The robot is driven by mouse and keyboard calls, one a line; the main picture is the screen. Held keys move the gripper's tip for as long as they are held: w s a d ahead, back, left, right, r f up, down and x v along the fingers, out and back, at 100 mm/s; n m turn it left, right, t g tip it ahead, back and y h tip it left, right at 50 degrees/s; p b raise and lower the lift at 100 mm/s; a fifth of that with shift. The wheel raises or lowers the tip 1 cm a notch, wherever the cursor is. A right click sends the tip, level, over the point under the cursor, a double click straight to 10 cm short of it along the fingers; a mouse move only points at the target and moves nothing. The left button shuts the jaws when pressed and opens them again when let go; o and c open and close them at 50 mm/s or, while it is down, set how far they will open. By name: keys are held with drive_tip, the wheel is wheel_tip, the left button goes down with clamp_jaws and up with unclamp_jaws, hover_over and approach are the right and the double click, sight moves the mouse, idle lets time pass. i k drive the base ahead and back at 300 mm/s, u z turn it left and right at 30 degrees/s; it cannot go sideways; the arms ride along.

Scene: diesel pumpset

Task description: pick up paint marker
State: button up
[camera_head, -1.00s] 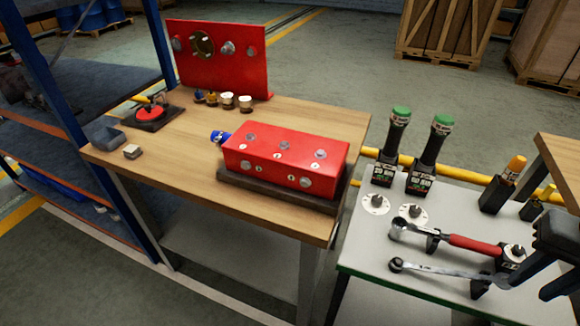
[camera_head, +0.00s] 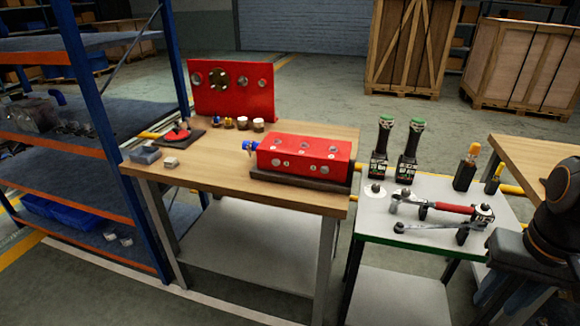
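No object is clearly readable as the paint marker. My arm is dark with an orange ring, at the right edge. My gripper (camera_head: 497,287) seems to be the dark, partly cut-off part low at the right, in front of the bench and apart from both items. Its fingers do not show clearly.
The tool bench (camera_head: 393,229) holds two green-topped black tools (camera_head: 382,147), a red-handled wrench (camera_head: 450,208) and another wrench. A wooden workbench (camera_head: 225,178) bears a red block (camera_head: 305,154) and red panel (camera_head: 232,91). A blue shelf rack (camera_head: 95,110) stands left.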

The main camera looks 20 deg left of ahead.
sight(501, 166)
drive_tip(key=u, duration=0.9)
drive_tip(key=i, duration=0.95)
drive_tip(key=u, duration=0.55)
drive_tip(key=k, duration=0.8)
drive_tip(key=z, duration=0.3)
drive_tip(key=i, duration=0.45)
drive_tip(key=z, duration=0.1)
drive_tip(key=k, duration=0.3)
drive_tip(key=u, duration=0.05)
